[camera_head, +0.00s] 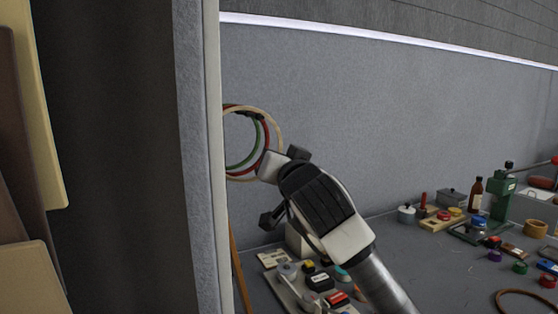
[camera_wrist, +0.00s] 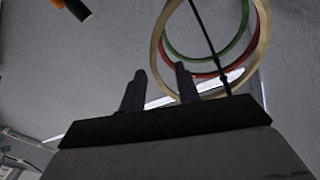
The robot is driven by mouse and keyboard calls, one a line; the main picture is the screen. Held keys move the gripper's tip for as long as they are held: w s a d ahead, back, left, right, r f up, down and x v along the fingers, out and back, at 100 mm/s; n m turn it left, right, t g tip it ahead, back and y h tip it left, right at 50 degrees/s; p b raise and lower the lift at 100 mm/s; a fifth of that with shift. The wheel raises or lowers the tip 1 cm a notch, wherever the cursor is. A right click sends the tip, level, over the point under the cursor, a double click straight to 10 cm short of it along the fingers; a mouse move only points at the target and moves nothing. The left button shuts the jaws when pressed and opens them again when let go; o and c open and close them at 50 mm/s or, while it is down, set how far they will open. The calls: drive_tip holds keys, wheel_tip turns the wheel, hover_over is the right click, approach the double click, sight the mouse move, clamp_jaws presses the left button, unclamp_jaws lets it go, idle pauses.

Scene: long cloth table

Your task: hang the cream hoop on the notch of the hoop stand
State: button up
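The cream hoop (camera_head: 277,121) is the largest ring in a group with a red hoop and a green hoop, beside the pale wall edge. It also shows in the wrist view (camera_wrist: 156,42), where a thin dark rod (camera_wrist: 209,42), perhaps part of the hoop stand, crosses the rings. A small dark piece (camera_head: 240,112) shows at the rings' top; I cannot make out a notch. My gripper (camera_wrist: 160,82) has its two fingers apart with nothing visible clamped between them. The cream hoop passes behind or beside the right finger; whether they touch is unclear.
A pale upright panel (camera_head: 212,150) hides the left side of the rings. The grey table (camera_head: 400,255) holds a tray of small items below my arm, and a brown bottle (camera_head: 475,195) and a green press (camera_head: 502,195) at right. A brown stick (camera_head: 239,268) leans near the panel.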

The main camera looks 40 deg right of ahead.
drive_tip(key=b+v, duration=0.3)
drive_tip(key=v, duration=1)
drive_tip(key=shift+s, duration=0.35)
drive_tip(key=shift+a, duration=0.15)
